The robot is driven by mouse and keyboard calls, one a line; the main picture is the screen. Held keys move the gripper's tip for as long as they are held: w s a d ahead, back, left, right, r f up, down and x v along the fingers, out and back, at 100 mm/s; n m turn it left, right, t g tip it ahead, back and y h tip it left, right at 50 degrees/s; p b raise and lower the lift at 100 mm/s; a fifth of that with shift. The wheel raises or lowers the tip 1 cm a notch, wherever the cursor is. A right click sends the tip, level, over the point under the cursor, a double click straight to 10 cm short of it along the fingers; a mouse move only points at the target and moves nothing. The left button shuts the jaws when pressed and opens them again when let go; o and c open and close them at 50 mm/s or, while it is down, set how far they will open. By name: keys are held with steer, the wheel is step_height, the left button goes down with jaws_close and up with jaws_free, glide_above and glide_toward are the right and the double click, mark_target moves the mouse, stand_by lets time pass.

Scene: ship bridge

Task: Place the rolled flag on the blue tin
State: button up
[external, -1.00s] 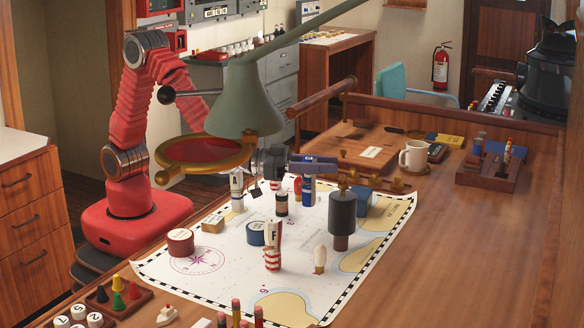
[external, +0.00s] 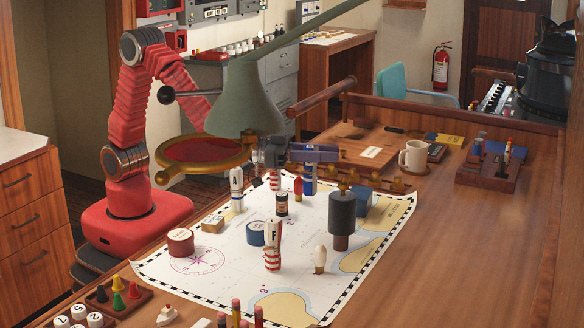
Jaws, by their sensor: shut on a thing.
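My gripper (external: 313,153) is over the far part of the chart. The blue tin (external: 255,234), round and low, sits on the chart to the left and nearer the camera. A red and white striped roll with an F label (external: 272,258) stands just in front of the tin and overlaps its right edge in view.
A white and blue roll (external: 237,192), a dark jar (external: 281,204) and a dark cylinder (external: 342,212) stand on the chart (external: 210,265). A red round tin (external: 181,242) is at left. A lamp (external: 243,100) and magnifier ring (external: 205,165) hang near my arm.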

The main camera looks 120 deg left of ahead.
steer(key=w+a+r+n+g+y, duration=0.2)
steer(key=w+a+r+y, duration=0.1)
steer(key=a, duration=0.5)
steer(key=w+a+r+n+g+y, duration=0.2)
steer(key=w+a+y, duration=0.1)
steer(key=a, duration=0.6)
steer(key=shift+w+r+n, duration=0.4)
steer(key=shift+w, duration=0.2)
steer(key=shift+d, duration=0.1)
step_height(320, 180, down, 6)
steer(key=shift+f, duration=0.15)
steer(key=shift+f, duration=1.85)
steer(key=shift+f, duration=0.1)
steer(key=o, duration=1.1)
